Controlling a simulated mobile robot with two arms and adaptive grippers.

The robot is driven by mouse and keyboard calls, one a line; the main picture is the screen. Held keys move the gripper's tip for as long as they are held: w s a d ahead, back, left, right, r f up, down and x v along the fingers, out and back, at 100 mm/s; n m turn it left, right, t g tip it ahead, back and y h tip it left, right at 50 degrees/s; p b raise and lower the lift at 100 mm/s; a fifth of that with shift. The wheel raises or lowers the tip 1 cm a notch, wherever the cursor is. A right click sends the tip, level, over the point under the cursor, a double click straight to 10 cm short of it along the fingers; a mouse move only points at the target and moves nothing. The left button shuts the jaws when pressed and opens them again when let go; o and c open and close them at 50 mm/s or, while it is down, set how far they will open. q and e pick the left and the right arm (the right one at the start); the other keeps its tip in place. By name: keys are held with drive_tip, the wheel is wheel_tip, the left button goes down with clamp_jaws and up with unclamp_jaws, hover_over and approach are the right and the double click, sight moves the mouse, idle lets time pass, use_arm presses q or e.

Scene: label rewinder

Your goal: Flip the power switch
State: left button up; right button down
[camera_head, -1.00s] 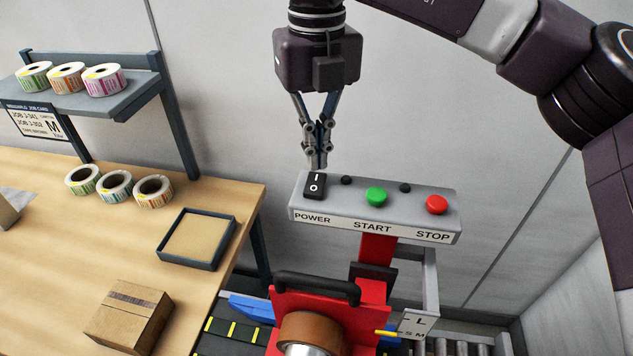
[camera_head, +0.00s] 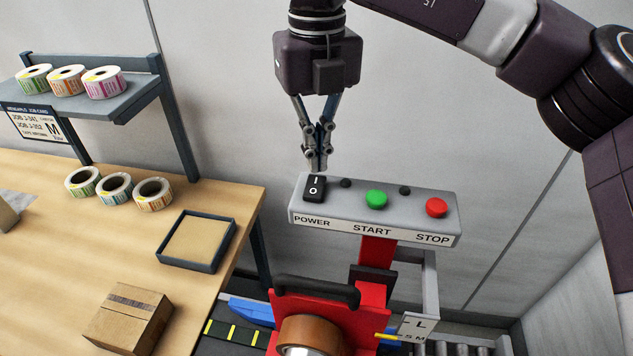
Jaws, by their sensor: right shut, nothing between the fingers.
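The power switch (camera_head: 314,188) is a black rocker marked I and O. It sits at the left end of the grey control panel (camera_head: 335,204), above the POWER label. My right gripper (camera_head: 316,168) is shut and empty, pointing down at the top end of the switch. Its fingertips are at or just above the end marked I; I cannot tell whether they touch. My left gripper is not in view.
A green START button (camera_head: 376,199) and a red STOP button (camera_head: 437,207) are on the same panel. Below stands the red machine (camera_head: 375,295) with a brown roll. A wooden table (camera_head: 60,260) at left holds label rolls, a tray (camera_head: 222,245) and a cardboard box (camera_head: 128,318).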

sight(317, 178)
drive_tip(key=shift+f+b, duration=1.05)
drive_tip(key=shift+f, duration=0.2)
idle(0.6)
drive_tip(key=shift+r, duration=0.15)
drive_tip(key=shift+r+p, duration=2.5)
drive_tip(key=shift+r, duration=0.95)
